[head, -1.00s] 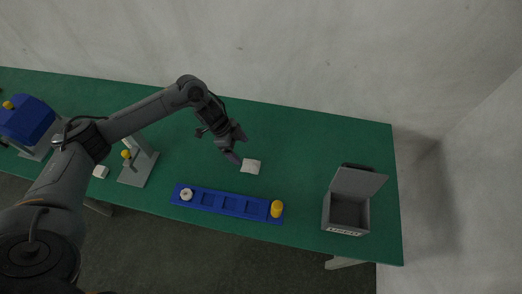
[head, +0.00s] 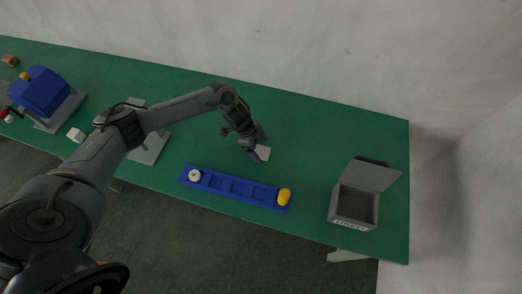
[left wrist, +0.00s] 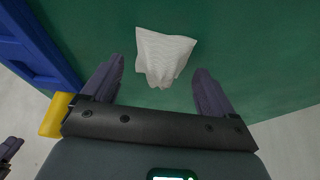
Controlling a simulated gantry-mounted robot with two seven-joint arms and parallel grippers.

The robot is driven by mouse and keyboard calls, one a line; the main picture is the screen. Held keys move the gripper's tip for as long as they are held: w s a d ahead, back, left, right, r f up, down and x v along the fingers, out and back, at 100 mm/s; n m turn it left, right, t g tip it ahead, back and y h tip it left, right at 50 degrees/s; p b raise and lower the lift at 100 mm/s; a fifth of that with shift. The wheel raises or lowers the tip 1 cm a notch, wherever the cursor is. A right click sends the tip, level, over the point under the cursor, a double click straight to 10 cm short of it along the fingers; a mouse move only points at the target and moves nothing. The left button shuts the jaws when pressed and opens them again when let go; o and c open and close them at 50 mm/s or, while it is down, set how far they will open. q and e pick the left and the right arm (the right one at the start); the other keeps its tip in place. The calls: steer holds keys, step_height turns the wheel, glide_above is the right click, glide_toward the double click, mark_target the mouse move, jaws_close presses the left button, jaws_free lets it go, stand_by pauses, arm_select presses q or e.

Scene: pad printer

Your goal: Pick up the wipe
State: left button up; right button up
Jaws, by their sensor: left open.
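The wipe (head: 263,153) is a small white crumpled cloth on the green table, partly hidden by my gripper in the head view. In the left wrist view the wipe (left wrist: 163,55) lies just ahead of and between my two fingers, with folds rising toward me. My left gripper (head: 254,155) is open and empty, low at the wipe's left side in the head view. Its spread fingers also show in the left wrist view (left wrist: 157,88); whether they touch the wipe I cannot tell. My right gripper is not in view.
A blue tray (head: 240,188) in front of the wipe holds a white ring-like piece (head: 194,175) and a yellow cylinder (head: 284,196). An open grey box (head: 354,205) stands at the right. The blue machine (head: 42,92) is far left. The green table (head: 320,130) is clear behind the wipe.

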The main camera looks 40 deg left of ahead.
mark_target(266, 151)
arm_select(q)
steer(key=shift+w+d+f, duration=0.1)
steer(key=shift+d+f, duration=0.05)
steer(key=shift+f, duration=0.25)
steer(key=c, duration=1.1)
steer(key=shift+r, duration=0.15)
steer(key=shift+c, duration=0.2)
steer(key=shift+r, duration=0.55)
steer(key=r, duration=0.1)
steer(key=d+r, duration=0.1)
steer(key=r, duration=0.1)
steer(key=shift+d+r+p, duration=0.1)
steer(key=shift+r+p, duration=0.2)
steer(key=shift+p, duration=0.1)
steer(key=s+d+r+p, duration=0.1)
steer(key=d+r, duration=0.5)
steer(key=d, duration=0.4)
steer(key=shift+s+d, duration=0.15)
steer(key=shift+s, duration=0.25)
